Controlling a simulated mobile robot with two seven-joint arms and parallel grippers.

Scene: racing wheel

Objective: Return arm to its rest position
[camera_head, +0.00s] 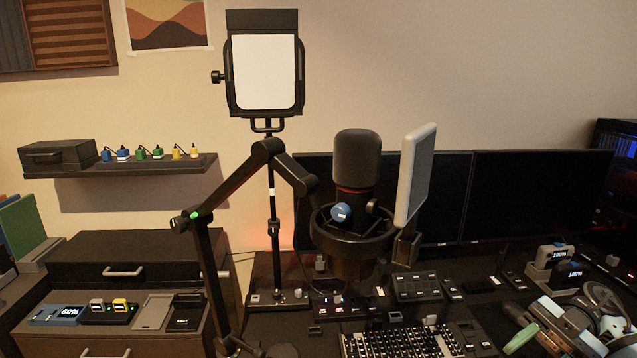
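A black jointed boom arm (232,186) stands at the centre left. Its lower link rises from the desk to a joint with a small green light (196,215). Its upper link slopes up right to an elbow, and a short link then drops toward the microphone (356,160). The microphone is upright in a dark shock mount (352,240) with a blue round part, above the desk. A pale flat panel (414,175) stands close to its right.
A light panel on a stand (266,75) rises behind the boom arm. Two dark monitors (540,195) stand behind the microphone.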

